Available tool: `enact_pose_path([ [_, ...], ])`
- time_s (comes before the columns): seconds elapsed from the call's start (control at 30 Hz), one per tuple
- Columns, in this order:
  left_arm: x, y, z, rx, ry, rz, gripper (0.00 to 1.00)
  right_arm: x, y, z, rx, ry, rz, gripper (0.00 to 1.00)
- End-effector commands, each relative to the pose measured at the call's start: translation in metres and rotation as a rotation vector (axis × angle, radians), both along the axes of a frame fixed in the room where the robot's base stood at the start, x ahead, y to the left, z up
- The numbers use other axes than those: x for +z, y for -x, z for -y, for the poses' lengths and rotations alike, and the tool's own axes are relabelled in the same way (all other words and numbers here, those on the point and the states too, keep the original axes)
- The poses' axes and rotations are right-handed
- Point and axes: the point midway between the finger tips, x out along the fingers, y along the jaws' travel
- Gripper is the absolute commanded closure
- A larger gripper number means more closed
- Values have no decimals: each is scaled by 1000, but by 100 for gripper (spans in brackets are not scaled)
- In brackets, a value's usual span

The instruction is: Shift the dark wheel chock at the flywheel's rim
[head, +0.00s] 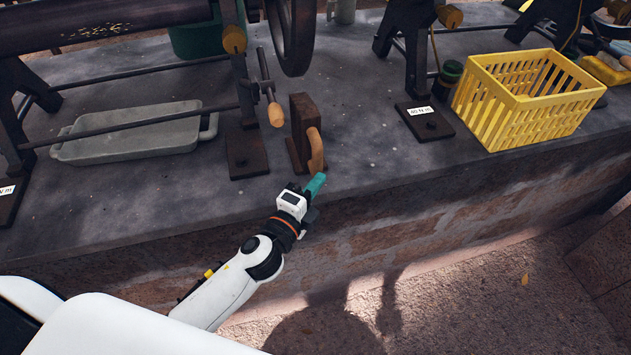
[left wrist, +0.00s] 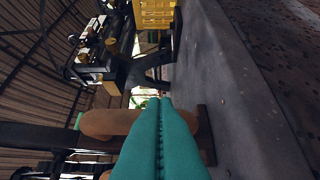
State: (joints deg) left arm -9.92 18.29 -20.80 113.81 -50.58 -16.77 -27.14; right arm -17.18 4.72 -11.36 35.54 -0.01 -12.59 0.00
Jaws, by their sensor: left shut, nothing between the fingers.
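The dark wheel chock (head: 303,115), a brown upright block on a flat base with a curved tan wooden handle (head: 316,150), stands on the grey counter. It is just in front of the flywheel (head: 292,35), whose lower rim shows at the top. My left gripper (head: 317,184) has teal fingers and is at the counter's front edge, close to the handle's near side. Its fingers are shut with nothing between them. In the left wrist view the shut fingers (left wrist: 160,120) partly cover the chock; its tan handle (left wrist: 108,124) shows beside them. My right gripper is not in view.
A crank with a wooden grip (head: 275,112) hangs just left of the chock. A grey tray (head: 130,145) lies farther left. A yellow basket (head: 525,95) stands at right, near a black foot plate (head: 425,122). The counter between chock and plate is clear.

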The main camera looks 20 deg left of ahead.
Motion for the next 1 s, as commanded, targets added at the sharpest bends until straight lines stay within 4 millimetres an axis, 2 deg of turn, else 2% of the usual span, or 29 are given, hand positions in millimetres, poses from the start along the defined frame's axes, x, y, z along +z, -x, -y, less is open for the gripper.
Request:
enact_pose_path([
  [0.27,0,-3,-2,1,-1,1,100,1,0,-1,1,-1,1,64],
  [0.37,2,-16,-11,3,-2,4,100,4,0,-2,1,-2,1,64],
  [0.6,2,-63,-43,3,-1,4,100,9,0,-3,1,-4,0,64],
  [0.7,1,-74,-50,3,-2,2,100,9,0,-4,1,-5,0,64],
  [1.0,1,-77,-53,1,1,2,100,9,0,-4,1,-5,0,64],
])
